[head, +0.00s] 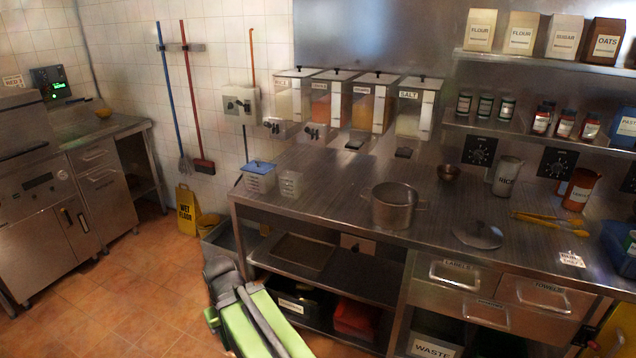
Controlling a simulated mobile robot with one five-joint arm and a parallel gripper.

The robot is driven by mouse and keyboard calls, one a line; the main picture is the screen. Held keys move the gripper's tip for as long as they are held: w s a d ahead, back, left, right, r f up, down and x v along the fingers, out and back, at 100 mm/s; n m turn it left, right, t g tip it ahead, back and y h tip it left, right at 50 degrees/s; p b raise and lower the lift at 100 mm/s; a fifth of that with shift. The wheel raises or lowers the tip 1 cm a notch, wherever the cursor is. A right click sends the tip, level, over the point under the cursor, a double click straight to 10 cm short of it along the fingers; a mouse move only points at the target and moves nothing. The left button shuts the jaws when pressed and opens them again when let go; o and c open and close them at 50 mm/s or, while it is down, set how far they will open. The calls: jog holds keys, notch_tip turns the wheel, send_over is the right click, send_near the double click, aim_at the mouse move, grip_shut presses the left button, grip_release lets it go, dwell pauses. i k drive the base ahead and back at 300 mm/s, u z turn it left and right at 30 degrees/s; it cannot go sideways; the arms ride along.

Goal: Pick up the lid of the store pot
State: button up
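A steel pot (393,207) with side handles stands open on the steel counter. A flat, round, shiny metal piece that looks like a lid (477,235) lies on the counter to its right, apart from it. I cannot tell which vessel is the store pot. The fingers cannot be made out.
A small clear container (290,184) stands close right of the blue-lidded tub. Dispensers (414,108) hang along the wall above the counter. Yellow tongs (548,221) and jugs are at the right. A yellow wet-floor sign (188,211) stands left of the counter. Open tiled floor lies left.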

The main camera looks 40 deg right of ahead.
aim_at(476, 233)
jog(key=z, duration=3.4)
jog(key=i, duration=0.1)
jog(key=u, duration=1.2)
jog(key=k, duration=0.7)
jog(key=u, duration=0.15)
jog(key=i, duration=0.6)
jog(key=z, duration=0.1)
